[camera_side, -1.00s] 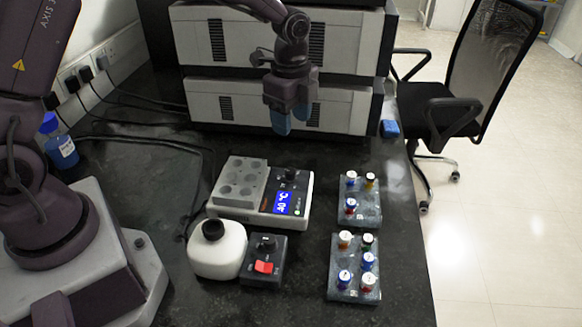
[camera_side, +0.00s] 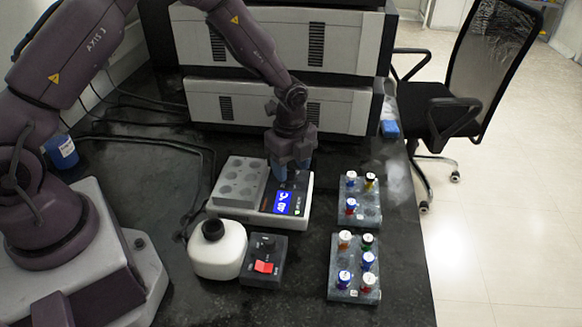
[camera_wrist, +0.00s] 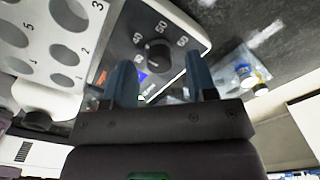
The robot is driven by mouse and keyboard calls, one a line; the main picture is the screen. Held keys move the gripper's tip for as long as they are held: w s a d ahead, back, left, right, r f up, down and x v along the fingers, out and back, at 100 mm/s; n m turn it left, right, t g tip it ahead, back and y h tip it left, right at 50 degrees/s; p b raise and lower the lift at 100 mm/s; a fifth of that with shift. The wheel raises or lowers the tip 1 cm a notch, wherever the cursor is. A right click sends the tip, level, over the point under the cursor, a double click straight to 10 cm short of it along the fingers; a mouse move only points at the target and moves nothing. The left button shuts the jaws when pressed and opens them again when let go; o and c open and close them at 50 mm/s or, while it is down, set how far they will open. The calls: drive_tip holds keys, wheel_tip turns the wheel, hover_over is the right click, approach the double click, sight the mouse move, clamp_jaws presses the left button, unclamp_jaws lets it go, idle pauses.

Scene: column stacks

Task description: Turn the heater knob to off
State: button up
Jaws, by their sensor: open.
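The heater (camera_side: 232,211) is a white unit with a grey block of holes on its left and a dark panel on its right. Its lit blue display (camera_side: 283,203) appears to read 40 °C. The heater knob (camera_wrist: 157,54) is small, round and black, with numbers such as 50 and 60 around it; its pointer direction is unclear. My gripper (camera_side: 291,172) is low over the back of the panel, hiding the knob in the side view. In the wrist view my gripper (camera_wrist: 161,63) is open, blue fingers on either side of the knob; I cannot tell whether they touch it.
A white bottle with a black cap (camera_side: 218,252) and a dark box with a red switch (camera_side: 265,262) stand in front of the heater. Two racks of capped vials (camera_side: 372,213) (camera_side: 340,290) stand at the right. A large instrument (camera_side: 350,105) is behind.

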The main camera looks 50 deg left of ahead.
drive_tip(key=shift+f, duration=0.5)
drive_tip(key=shift+c, duration=0.3)
drive_tip(key=c, duration=0.9)
